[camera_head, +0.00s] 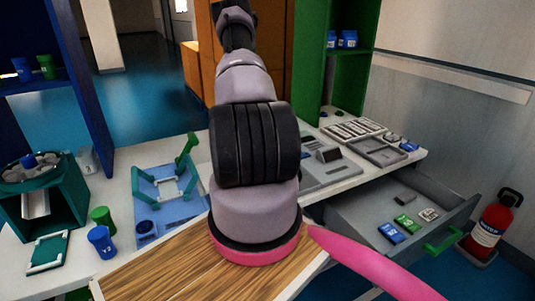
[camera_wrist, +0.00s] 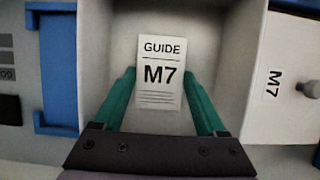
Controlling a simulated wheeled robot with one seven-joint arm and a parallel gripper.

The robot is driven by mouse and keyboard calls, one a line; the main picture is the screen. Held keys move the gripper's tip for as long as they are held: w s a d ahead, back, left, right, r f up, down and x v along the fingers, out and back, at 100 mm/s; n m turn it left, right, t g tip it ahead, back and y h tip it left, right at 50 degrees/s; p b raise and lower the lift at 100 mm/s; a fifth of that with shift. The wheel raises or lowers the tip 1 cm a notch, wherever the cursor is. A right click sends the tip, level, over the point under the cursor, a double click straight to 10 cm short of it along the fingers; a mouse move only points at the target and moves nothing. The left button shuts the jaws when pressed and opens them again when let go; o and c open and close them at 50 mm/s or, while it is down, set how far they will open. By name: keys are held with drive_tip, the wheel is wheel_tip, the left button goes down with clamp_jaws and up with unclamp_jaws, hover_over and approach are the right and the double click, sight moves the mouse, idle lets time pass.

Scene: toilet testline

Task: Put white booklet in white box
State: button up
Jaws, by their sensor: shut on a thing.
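The white booklet (camera_wrist: 158,99), printed "GUIDE M7", is upright in the wrist view between the green fingers of my gripper (camera_wrist: 159,76). The fingers are shut on its sides. Behind and around it is a pale, box-like space (camera_wrist: 210,45) with side walls; I cannot tell whether the booklet touches its floor. My arm hides the booklet and gripper in the head view.
A blue bracket-shaped part (camera_wrist: 57,70) is left of the pale space. In the head view, an open grey drawer (camera_head: 365,215) holds small packets. Blue and green cups (camera_head: 101,240) and a blue fixture (camera_head: 170,195) stand on the left table. A fire extinguisher (camera_head: 488,232) is right.

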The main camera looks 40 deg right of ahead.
drive_tip(key=o, duration=1.3)
drive_tip(key=v, duration=1.2)
drive_tip(key=w+a+r+t+h, duration=0.1)
drive_tip(key=w+a+r+t, duration=0.1)
drive_tip(key=a+r, duration=0.8)
drive_tip(key=w+a+r+t, duration=0.2)
drive_tip(key=a+r, duration=0.6)
drive_tip(key=r, duration=0.5)
drive_tip(key=s+a+r+t, duration=0.3)
drive_tip(key=s+a+r, duration=0.3)
drive_tip(key=a, duration=0.4)
drive_tip(key=s+a+r+t, duration=0.2)
drive_tip(key=s+a+r, duration=0.3)
drive_tip(key=a+r, duration=0.4)
drive_tip(key=s+a+t+y, duration=0.1)
drive_tip(key=s+a+t, duration=0.1)
drive_tip(key=s+a, duration=0.7)
drive_tip(key=shift+s+f+m+t+y, duration=0.25)
drive_tip(key=shift+s+m+t+y, duration=0.05)
drive_tip(key=shift+s, duration=0.4)
